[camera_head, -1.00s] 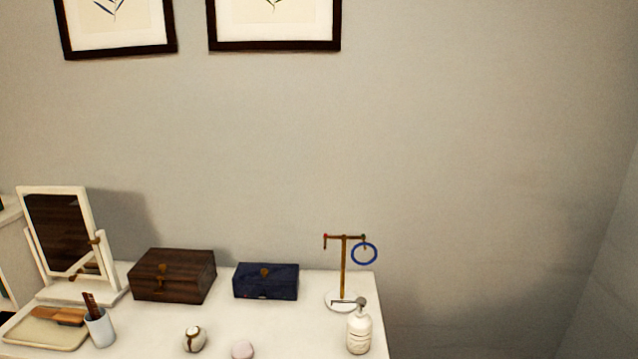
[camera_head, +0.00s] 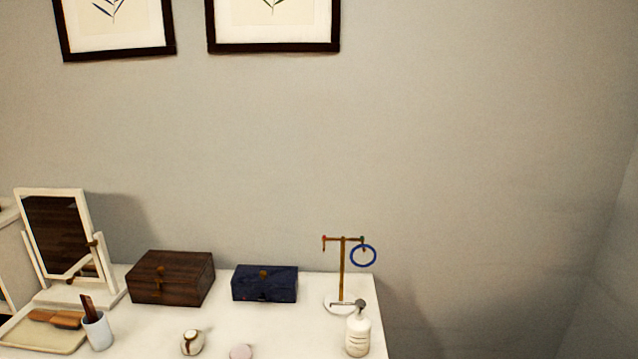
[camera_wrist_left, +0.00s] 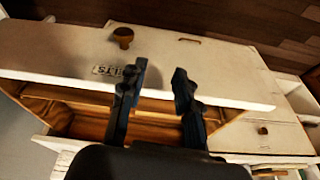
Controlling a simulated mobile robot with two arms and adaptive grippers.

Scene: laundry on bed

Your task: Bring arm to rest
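My left gripper (camera_wrist_left: 160,85) shows in the left wrist view, with its two dark fingers apart and nothing between them. In that view it is in front of a white piece of furniture (camera_wrist_left: 200,62) with a round brown knob (camera_wrist_left: 123,36) and a small label plate (camera_wrist_left: 108,70). An open drawer with a brown wooden inside (camera_wrist_left: 85,120) lies below and behind the fingers. Whether the fingers touch it I cannot tell. Neither arm shows in the head view. My right gripper is not in view.
In the head view a white table (camera_head: 270,325) holds a tilted mirror (camera_head: 55,230), a brown box (camera_head: 170,277), a blue box (camera_head: 265,283), a stand with a blue ring (camera_head: 363,256), a pump bottle (camera_head: 358,333), a cup (camera_head: 97,331) and a tray (camera_head: 45,335). The wall behind is bare on the right.

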